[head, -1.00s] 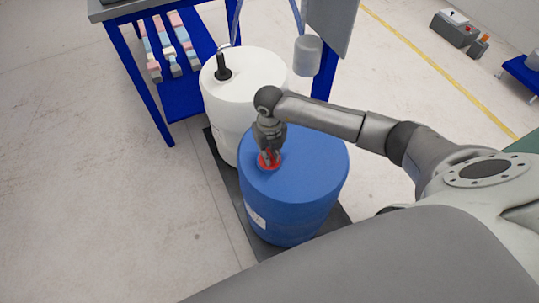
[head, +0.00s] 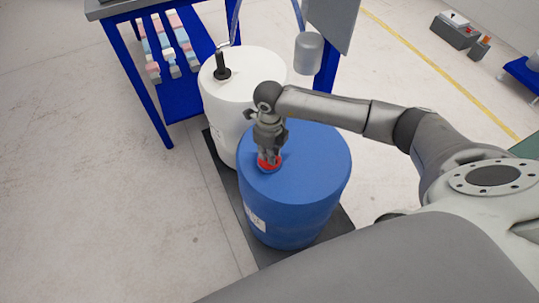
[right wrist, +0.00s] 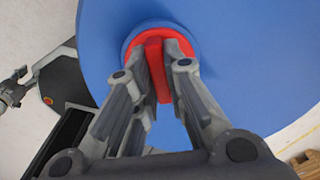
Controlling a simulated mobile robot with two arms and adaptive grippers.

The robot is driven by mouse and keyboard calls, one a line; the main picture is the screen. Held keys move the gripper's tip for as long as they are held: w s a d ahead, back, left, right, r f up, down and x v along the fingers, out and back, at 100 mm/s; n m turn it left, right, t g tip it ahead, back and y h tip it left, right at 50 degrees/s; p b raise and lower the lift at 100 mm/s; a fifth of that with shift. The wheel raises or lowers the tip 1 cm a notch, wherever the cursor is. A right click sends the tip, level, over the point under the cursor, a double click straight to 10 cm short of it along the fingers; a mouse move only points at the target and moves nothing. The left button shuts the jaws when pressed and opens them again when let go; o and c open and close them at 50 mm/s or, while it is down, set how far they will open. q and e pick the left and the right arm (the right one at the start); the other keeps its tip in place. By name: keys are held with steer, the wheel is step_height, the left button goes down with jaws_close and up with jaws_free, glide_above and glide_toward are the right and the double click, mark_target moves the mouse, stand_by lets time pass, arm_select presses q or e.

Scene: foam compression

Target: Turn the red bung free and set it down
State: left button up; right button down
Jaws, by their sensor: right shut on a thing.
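The blue drum (head: 318,168) stands upright, with the red bung (head: 270,163) on its top near the left edge. My right gripper (head: 269,156) points down at the bung from above. In the right wrist view the gripper (right wrist: 157,75) is shut on the raised red bar of the bung (right wrist: 155,58). The bung's round red rim shows around the fingertips, within a blue ring on the drum top (right wrist: 235,65). Whether the bung is seated or lifted slightly I cannot tell.
A white drum (head: 255,88) with a black fitting (head: 221,68) stands just behind and left. Both drums stand on a dark mat (head: 232,190). A blue bench (head: 185,98) with pink and blue blocks is at the back left. The floor at left is clear.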

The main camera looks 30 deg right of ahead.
steer(key=shift+r+p, duration=0.5)
steer(key=shift+r, duration=0.35)
steer(key=shift+r+p, duration=0.55)
steer(key=shift+r, duration=0.65)
arm_select(q)
steer(key=r, duration=0.2)
steer(key=shift+w+a+r, duration=0.1)
steer(key=shift+a+r, duration=0.15)
steer(key=shift+r, duration=0.1)
steer(key=shift+d, duration=0.1)
arm_select(e)
steer(key=d, duration=0.5)
steer(key=d+b, duration=0.1)
steer(key=d, duration=0.4)
steer(key=d+b, duration=0.1)
steer(key=d, duration=0.4)
steer(key=shift+s+f, duration=0.1)
steer(key=shift+s, duration=0.3)
arm_select(q)
step_height(320, 180, down, 3)
steer(key=shift+r, duration=0.15)
arm_select(e)
steer(key=shift+d, duration=0.25)
